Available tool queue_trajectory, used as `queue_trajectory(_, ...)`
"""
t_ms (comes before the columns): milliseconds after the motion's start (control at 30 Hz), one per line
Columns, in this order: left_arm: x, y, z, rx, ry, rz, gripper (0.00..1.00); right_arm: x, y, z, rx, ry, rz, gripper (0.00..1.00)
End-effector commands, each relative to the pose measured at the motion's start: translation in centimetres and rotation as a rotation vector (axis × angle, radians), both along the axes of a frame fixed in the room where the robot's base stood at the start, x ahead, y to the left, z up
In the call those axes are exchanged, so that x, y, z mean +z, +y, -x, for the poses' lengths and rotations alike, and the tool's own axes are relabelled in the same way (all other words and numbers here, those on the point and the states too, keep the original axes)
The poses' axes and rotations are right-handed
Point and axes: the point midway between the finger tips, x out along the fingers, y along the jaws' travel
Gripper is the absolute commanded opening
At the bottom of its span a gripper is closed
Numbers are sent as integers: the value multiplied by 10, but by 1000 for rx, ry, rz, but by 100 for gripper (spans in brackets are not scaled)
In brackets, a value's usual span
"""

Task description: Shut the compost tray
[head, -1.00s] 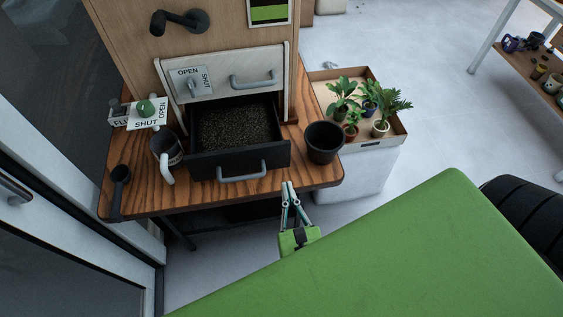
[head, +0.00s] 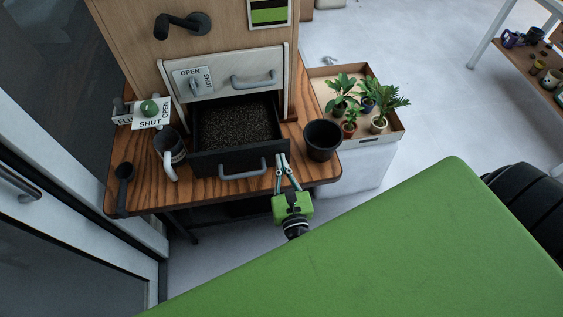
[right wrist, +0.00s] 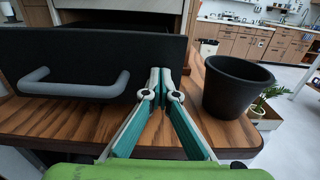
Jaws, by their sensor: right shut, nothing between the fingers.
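The compost tray (head: 238,158) is a dark drawer filled with dark compost, pulled out from the wooden cabinet. Its front carries a grey bar handle (head: 243,171); the front (right wrist: 90,95) and handle (right wrist: 75,84) also show in the right wrist view. My right gripper (head: 282,157) is shut and empty, its fingertips at the right end of the drawer front, to the right of the handle. In the right wrist view the fingertips (right wrist: 160,72) are together beside the front's right edge; I cannot tell whether they touch it. My left gripper is not in view.
A black pot (head: 322,140) stands on the wooden table right of the tray. A mug (head: 171,150) and a dark scoop (head: 123,185) are to its left. A closed light drawer (head: 230,75) is above. A box of potted plants (head: 390,135) stands at right.

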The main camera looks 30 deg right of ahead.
Motion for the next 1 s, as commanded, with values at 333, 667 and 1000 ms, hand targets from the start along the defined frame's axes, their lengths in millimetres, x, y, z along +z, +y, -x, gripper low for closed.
queue_trajectory(333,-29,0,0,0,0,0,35,-3,-17,-58,-4,-8,-2,0)
queue_trajectory(667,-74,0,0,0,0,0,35,-4,-46,-160,-3,-7,-4,0)
queue_trajectory(1000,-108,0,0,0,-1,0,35,-3,-67,-235,-1,-4,-3,0)
